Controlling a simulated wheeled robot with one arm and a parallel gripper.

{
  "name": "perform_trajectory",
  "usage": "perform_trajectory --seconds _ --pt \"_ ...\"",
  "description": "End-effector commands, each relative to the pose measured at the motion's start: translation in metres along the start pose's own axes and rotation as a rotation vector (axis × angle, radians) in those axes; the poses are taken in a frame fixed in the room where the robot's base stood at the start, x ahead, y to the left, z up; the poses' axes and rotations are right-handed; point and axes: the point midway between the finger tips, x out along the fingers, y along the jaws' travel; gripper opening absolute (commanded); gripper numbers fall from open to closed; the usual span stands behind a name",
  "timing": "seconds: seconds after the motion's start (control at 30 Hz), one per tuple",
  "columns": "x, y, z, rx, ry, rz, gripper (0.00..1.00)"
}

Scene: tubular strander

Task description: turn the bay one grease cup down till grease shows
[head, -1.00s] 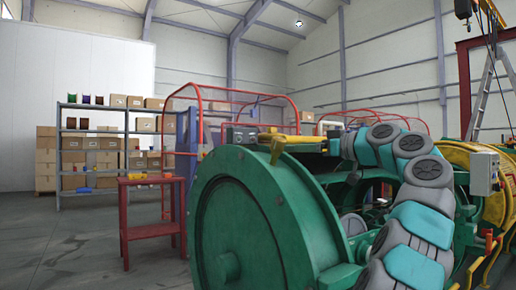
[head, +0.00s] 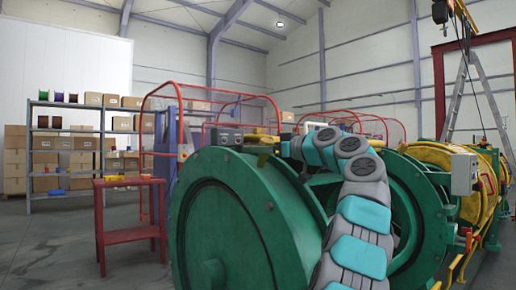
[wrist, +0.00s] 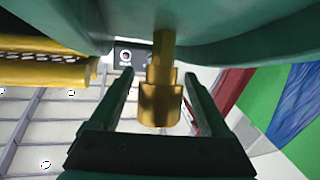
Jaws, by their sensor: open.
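The brass grease cup (wrist: 160,100) is in the middle of the wrist view, on a stem that meets a green machine surface (wrist: 225,25) at the picture's top. My gripper (wrist: 160,78) is open, with one dark finger on each side of the cup. A gap shows between the cup and each finger, so I see no contact. No grease is visible on the cup. In the head view my arm reaches over the green strander (head: 225,225); my gripper and the cup cannot be made out there.
A small dark plate with a round mark (wrist: 128,57) sits beside the cup's stem. A yellow perforated part (wrist: 45,68) lies at left in the wrist view. In the head view, a red table (head: 130,185) and shelving (head: 75,150) stand left, with open floor before them.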

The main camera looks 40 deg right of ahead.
Motion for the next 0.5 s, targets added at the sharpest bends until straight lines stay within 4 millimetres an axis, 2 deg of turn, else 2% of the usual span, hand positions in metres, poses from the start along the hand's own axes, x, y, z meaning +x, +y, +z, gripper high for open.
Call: perform_trajectory --seconds 0.27,0.5 --pt "0.0041 0.0002 0.0004 0.001 0.001 0.000 0.81" --pt "0.0042 0.0002 0.0006 0.002 0.000 0.000 0.55"
